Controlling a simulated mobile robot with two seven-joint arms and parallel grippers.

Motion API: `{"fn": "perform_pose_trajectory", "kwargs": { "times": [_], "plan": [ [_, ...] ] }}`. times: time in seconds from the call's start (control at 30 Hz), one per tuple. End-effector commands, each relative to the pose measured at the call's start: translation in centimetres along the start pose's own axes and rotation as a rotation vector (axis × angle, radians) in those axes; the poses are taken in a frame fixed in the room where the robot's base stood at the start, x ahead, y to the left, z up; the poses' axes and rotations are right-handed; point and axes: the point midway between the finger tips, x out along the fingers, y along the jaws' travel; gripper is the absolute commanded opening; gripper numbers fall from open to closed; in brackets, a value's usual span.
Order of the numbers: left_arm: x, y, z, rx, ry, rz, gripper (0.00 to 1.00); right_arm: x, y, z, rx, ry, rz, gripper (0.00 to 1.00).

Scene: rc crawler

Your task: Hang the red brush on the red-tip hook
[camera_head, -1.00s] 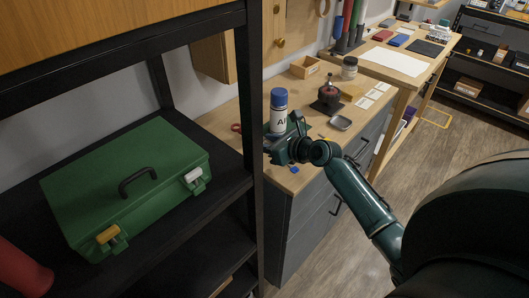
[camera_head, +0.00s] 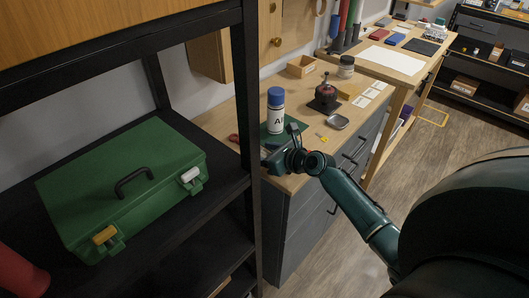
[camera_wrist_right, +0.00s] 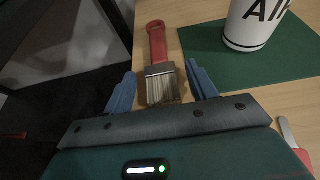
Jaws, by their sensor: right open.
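The red brush (camera_wrist_right: 158,55) lies on the wooden bench in the right wrist view. Its red handle points away from me, and its metal band and pale bristles are between my blue fingertips. My right gripper (camera_wrist_right: 160,82) is open around the bristle end, with a gap on each side. In the head view my right gripper (camera_head: 268,155) is low over the bench beside the black shelf post. A small red piece (camera_head: 233,138) left of the post looks like the brush handle. I cannot make out a red-tip hook. My left gripper is not in view.
A white can with a blue cap (camera_head: 276,110) stands on a green mat (camera_wrist_right: 218,65) close to my right gripper. A red-handled tool (camera_wrist_right: 292,140) lies at right in the wrist view. The black shelf post (camera_head: 246,100) and green toolbox (camera_head: 120,185) are at left.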

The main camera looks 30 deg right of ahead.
Motion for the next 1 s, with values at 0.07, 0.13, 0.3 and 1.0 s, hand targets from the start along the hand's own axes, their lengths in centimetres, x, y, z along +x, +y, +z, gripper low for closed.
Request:
{"fn": "perform_pose_trajectory", "kwargs": {
  "times": [0.07,0.13,0.3,1.0],
  "plan": [
    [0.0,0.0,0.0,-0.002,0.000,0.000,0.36,0.0,0.0,0.0,0.000,0.000,-0.001,0.57],
    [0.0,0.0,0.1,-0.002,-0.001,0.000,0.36,0.0,0.0,0.0,-0.001,0.000,-0.001,0.57],
    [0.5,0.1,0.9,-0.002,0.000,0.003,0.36,0.1,-0.1,-0.4,-0.003,-0.001,-0.001,0.57],
    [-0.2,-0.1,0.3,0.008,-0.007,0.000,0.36,-12.7,-0.1,-0.3,-0.001,0.001,-0.001,0.57]
  ]
}}
